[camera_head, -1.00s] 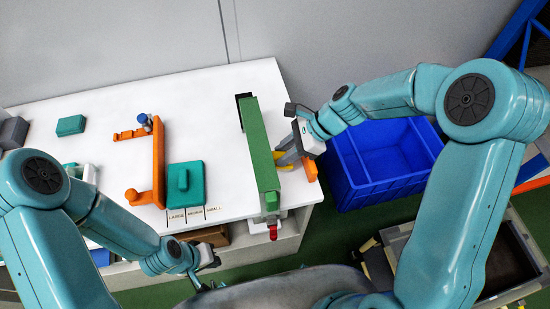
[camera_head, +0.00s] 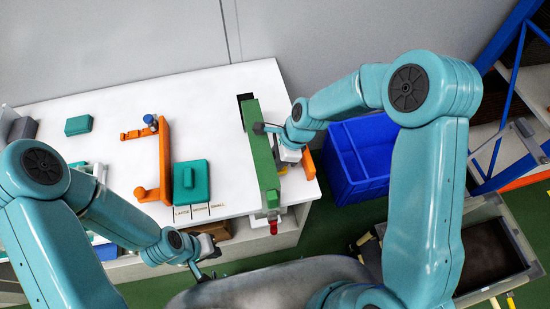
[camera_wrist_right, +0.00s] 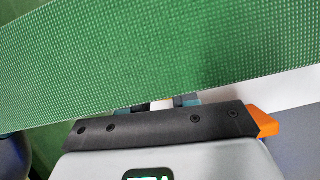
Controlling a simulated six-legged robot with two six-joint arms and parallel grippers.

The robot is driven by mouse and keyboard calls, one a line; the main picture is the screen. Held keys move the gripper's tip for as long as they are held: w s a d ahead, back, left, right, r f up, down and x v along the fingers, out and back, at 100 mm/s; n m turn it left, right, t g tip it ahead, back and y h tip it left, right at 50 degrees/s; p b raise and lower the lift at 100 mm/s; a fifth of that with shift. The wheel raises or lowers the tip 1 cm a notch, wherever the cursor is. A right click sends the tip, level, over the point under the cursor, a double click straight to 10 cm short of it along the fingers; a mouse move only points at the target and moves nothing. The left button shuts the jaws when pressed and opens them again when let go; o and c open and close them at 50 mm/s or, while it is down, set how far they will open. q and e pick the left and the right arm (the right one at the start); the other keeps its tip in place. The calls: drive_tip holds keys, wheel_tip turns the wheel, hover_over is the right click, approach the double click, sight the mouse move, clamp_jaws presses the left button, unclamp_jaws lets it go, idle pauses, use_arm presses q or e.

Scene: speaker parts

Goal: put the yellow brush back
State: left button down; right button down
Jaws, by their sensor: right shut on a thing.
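The yellow brush is hidden from sight now; in the earlier head view, a yellow piece showed at my right gripper's jaws. My right gripper (camera_head: 281,164) is low at the right side of the long green beam (camera_head: 261,150), near the table's right end. In the right wrist view its fingers (camera_wrist_right: 162,104) pass behind the green beam (camera_wrist_right: 170,60), so their tips and what they hold are covered. My left gripper (camera_head: 207,270) hangs in front of the table's front edge, with its jaws too small to read.
An orange block (camera_head: 308,163) lies at the table's right edge, close to my right gripper. A blue divided crate (camera_head: 362,160) stands beyond it. An orange frame (camera_head: 164,160) and a teal block (camera_head: 192,181) stand left of the beam, with bare table between.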

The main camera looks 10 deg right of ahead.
drive_tip(key=c, duration=0.9)
unclamp_jaws()
drive_tip(key=shift+w+d+f, duration=0.1)
drive_tip(key=shift+w+f, duration=0.05)
drive_tip(key=shift+f, duration=0.05)
drive_tip(key=shift+o, duration=0.2)
drive_tip(key=shift+r, duration=0.1)
drive_tip(key=b+v, duration=0.1)
drive_tip(key=v, duration=0.1)
drive_tip(key=b+v, duration=0.1)
drive_tip(key=v, duration=0.2)
drive_tip(key=shift+w+d, duration=0.15)
drive_tip(key=shift+d, duration=0.2)
drive_tip(key=v, duration=1.1)
